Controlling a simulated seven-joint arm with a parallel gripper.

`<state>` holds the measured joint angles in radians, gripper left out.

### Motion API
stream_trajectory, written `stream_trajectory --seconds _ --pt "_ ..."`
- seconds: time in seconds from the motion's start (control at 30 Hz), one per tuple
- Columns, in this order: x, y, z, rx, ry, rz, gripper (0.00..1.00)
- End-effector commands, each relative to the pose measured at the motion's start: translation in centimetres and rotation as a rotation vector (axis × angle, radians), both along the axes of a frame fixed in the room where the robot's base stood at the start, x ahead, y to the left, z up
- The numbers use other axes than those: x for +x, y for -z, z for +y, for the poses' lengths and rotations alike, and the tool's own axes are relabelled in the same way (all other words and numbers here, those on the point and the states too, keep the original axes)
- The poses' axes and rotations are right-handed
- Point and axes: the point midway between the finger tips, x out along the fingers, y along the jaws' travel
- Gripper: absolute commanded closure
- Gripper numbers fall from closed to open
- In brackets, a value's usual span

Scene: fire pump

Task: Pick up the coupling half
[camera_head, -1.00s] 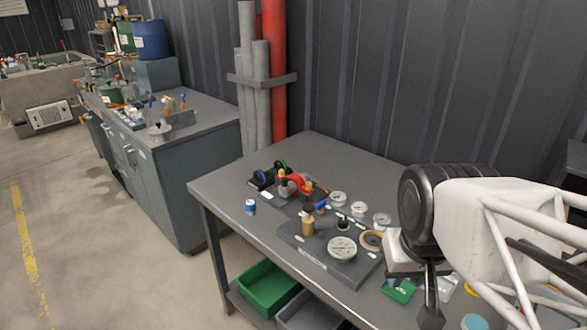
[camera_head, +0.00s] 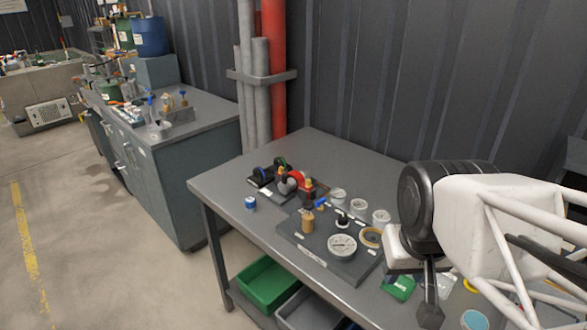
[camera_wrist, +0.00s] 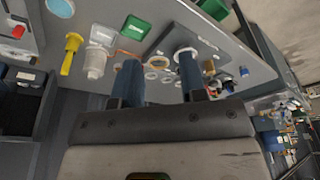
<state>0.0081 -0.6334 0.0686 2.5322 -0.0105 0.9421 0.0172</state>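No part is clearly marked as the coupling half. Two dark round pieces, one with a blue ring (camera_head: 261,174) and one with a green edge (camera_head: 279,163), stand at the back left of the workbench (camera_head: 330,150). They sit beside a small red and grey pump assembly (camera_head: 293,182). I cannot tell whether either is the coupling half. My gripper (camera_head: 430,312) is above the right front part of the bench, well to the right of these pieces. In the wrist view its two blue-grey fingers (camera_wrist: 158,75) are apart, with nothing visible held between them.
A dark board (camera_head: 312,258) carries gauges (camera_head: 342,245), a brass fitting (camera_head: 308,222) and a tan ring (camera_head: 371,237). A blue-and-white can (camera_head: 250,203) stands near the left edge. A green bin (camera_head: 268,285) is below. The bench's back strip is clear; a corrugated wall (camera_head: 390,80) stands behind.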

Motion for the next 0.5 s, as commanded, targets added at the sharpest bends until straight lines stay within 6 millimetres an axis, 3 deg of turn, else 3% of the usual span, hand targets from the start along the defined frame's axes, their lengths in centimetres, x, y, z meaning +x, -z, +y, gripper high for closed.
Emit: stream_trajectory --seconds 0.5 --pt "0.9 -0.41 0.09 -0.002 -0.013 0.004 0.53"
